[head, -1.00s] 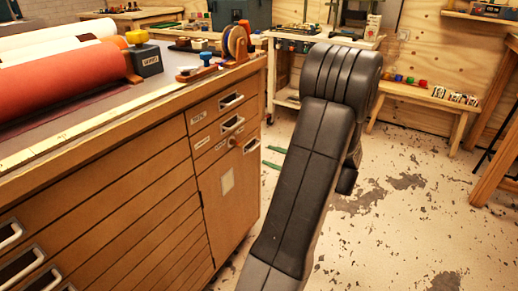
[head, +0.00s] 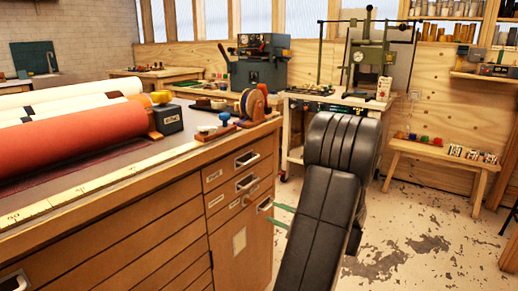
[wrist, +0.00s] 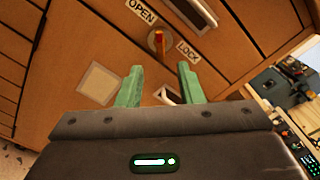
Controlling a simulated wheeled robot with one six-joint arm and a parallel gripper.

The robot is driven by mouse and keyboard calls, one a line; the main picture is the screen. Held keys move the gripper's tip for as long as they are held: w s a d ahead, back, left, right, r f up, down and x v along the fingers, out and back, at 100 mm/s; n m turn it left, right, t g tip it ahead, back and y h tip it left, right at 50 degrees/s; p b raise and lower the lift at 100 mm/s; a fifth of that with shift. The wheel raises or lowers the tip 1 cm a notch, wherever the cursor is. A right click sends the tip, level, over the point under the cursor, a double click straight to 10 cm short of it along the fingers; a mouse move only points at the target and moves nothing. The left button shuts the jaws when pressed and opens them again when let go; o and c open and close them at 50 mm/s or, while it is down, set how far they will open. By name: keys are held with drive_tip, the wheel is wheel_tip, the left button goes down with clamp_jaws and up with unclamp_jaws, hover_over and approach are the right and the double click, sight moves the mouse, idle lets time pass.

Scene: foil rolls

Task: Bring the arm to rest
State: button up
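My gripper (wrist: 160,75) is open and empty in the wrist view, its two green fingers apart. It faces the wooden cabinet front (wrist: 90,45). A rotary knob (wrist: 159,40) with an orange-red grip sits beyond the fingertips, between an OPEN label (wrist: 141,11) and a LOCK label (wrist: 188,51). In the head view my black arm (head: 322,205) stands right of the cabinet (head: 130,230), and the green fingers (head: 274,214) show beside the cabinet's right end. Most of the gripper body is hidden behind the arm there.
A workbench (head: 320,100) and low bench (head: 445,160) stand behind. Open floor (head: 420,250) lies at right.

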sight(254, 204)
drive_tip(key=b+x, duration=0.1)
drive_tip(key=x, duration=0.6)
drive_tip(key=shift+w+a, duration=0.1)
drive_tip(key=shift+a, duration=0.05)
drive_tip(key=shift+w+a+b, duration=0.3)
drive_tip(key=shift+w+a, duration=0.1)
drive_tip(key=shift+a, duration=0.05)
